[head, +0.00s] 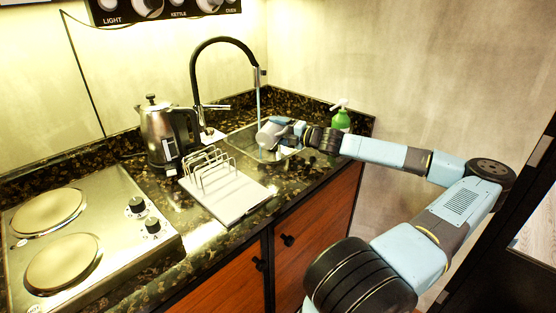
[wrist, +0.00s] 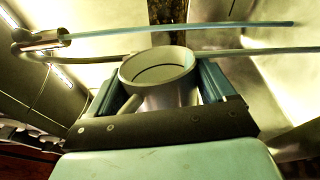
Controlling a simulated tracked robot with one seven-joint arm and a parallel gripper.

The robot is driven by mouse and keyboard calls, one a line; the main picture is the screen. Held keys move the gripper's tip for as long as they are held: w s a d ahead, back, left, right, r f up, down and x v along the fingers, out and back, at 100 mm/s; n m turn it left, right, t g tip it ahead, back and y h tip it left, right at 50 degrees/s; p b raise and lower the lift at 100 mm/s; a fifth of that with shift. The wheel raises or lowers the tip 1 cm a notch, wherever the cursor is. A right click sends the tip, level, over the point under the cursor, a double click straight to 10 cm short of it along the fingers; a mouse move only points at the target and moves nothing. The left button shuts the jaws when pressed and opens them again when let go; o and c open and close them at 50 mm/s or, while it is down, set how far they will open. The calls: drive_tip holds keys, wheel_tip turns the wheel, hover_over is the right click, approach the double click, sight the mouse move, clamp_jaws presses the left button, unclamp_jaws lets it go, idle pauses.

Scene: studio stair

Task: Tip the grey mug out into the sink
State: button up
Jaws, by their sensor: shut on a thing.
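The grey mug (head: 268,136) is in my gripper, tilted, over the sink (head: 246,141) in the head view. My gripper (head: 283,129) is shut on it from the right. In the wrist view the mug (wrist: 160,72) sits between the two blue fingers, with its round mouth showing. I cannot tell whether anything is left inside it. A thin blue stream of water (head: 258,95) falls from the black tap (head: 194,75), close to the mug. In the wrist view the stream (wrist: 180,29) passes beyond the mug's rim, apart from it.
A steel kettle (head: 160,130) stands left of the sink. A wire rack on a white tray (head: 232,200) stands in front of it, near the counter edge. A two-plate hob (head: 105,215) is at the left.

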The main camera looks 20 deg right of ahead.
drive_tip(key=shift+w+d+f+m, duration=0.2)
drive_tip(key=shift+f+m, duration=0.2)
drive_tip(key=shift+m, duration=0.3)
idle(0.6)
